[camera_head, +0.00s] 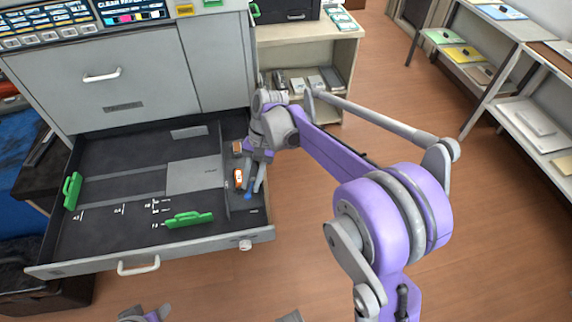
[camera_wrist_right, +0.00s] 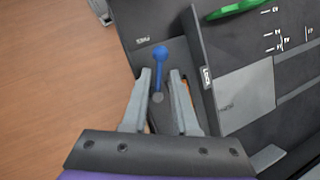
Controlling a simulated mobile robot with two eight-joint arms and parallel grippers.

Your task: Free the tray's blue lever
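The dark tray (camera_head: 110,160) is pulled out from the grey printer. Its blue lever (camera_head: 247,196) is in the narrow compartment at the tray's right side. In the right wrist view, the blue lever (camera_wrist_right: 160,68) has a round knob and stands between and just beyond my fingertips. My right gripper (camera_head: 254,184) is open above that compartment; its two fingers (camera_wrist_right: 160,85) have a clear gap. I cannot tell whether either finger touches the lever. A grey and purple part at the head view's bottom edge may be my left gripper, mostly cut off.
A green handle (camera_head: 189,219) lies toward the tray's front and another green piece (camera_head: 72,190) is at its left. A divider wall (camera_wrist_right: 205,60) borders the lever's compartment. Shelves (camera_head: 500,70) stand at the right, with open wooden floor between.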

